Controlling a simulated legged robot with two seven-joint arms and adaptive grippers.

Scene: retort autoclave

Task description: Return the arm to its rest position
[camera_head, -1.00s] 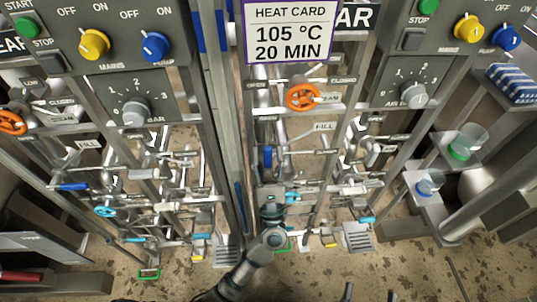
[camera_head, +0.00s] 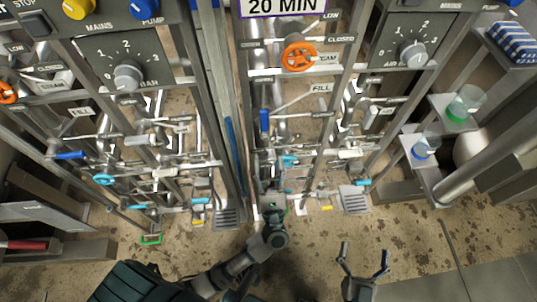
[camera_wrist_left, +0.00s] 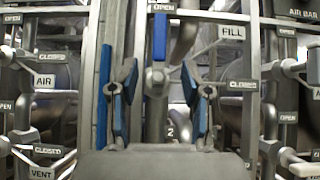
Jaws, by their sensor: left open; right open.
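My left arm comes in from the lower left in the head view, and its gripper (camera_head: 274,184) points at the middle valve rack (camera_head: 228,150). The left wrist view shows this gripper (camera_wrist_left: 158,78) open, with blue-padded fingers apart and nothing between them. A blue valve lever (camera_wrist_left: 159,35) hangs behind the gap, apart from the fingers as far as I can tell; it also shows in the head view (camera_head: 264,121). My right gripper (camera_head: 364,254) is open and empty over the floor at the lower right.
An orange valve wheel (camera_head: 299,57) is above the lever. Metal posts and small labelled valves crowd both racks. A shelf (camera_head: 437,150) with clear cups stands at the right. The speckled floor (camera_head: 420,225) is free around my right gripper.

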